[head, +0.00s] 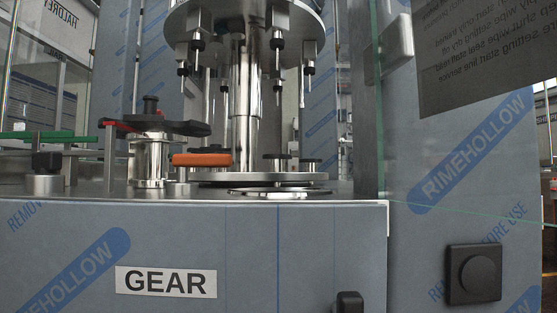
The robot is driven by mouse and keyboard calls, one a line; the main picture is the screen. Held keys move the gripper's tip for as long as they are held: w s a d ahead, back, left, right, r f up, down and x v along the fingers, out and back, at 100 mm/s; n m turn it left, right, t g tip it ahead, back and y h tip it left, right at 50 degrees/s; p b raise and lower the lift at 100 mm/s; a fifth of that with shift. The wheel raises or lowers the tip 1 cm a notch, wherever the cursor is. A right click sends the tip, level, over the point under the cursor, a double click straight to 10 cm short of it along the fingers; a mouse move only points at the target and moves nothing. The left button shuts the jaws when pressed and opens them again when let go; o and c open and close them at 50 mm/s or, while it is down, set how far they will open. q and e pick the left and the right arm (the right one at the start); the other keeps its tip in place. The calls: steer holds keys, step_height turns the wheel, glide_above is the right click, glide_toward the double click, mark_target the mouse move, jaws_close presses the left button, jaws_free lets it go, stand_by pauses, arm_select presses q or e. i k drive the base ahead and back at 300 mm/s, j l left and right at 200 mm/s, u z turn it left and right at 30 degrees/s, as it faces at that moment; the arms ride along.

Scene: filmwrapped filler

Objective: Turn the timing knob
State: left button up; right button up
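No control in view carries a readable "timing" label, so I cannot tell which one is the timing knob. A black square fitting with a round knob-like face (477,273) sits on the film-wrapped right panel. A black armed hand knob (152,122) sits on top of a steel post on the machine deck. A small black knob or handle (349,303) shows at the bottom edge and is partly cut off. A white label reading "GEAR" (166,282) is on the front panel. Neither of my grippers is in view.
The steel filler carousel (245,90) with hanging nozzles stands behind the deck. An orange bar (202,159) and green rails (50,136) lie along the deck. A glass pane edge (377,100) and a notice sheet (488,50) are at right. The front panel face is mostly clear.

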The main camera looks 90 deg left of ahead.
mark_target(43, 162)
steer(key=i+l+u, duration=0.15)
steer(key=u, duration=2.3)
steer(key=i+l, duration=0.05)
